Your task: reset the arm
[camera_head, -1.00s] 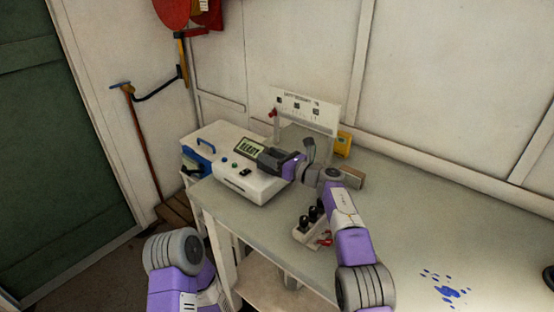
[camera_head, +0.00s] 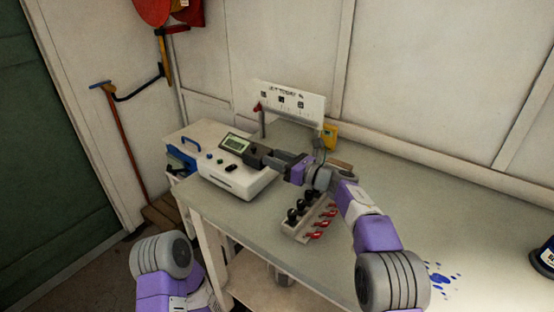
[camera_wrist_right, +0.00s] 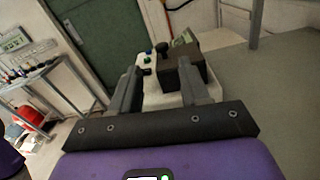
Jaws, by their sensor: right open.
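My right arm reaches in from the lower right in the head view. Its gripper (camera_head: 266,157) is open, over the right side of a white machine (camera_head: 232,180) with a small display (camera_head: 235,144) and buttons. In the right wrist view the two gripper fingers (camera_wrist_right: 164,88) are apart. A dark block (camera_wrist_right: 186,72) shows just beyond and partly between them; I cannot tell whether a finger touches it. My left arm (camera_head: 162,262) shows at the lower left in the head view, with its gripper out of sight.
A white panel (camera_head: 289,103) and a yellow box (camera_head: 330,136) stand behind. Blue splashes (camera_head: 440,281) mark the right side. A red-handled tool (camera_head: 121,128) leans by the door.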

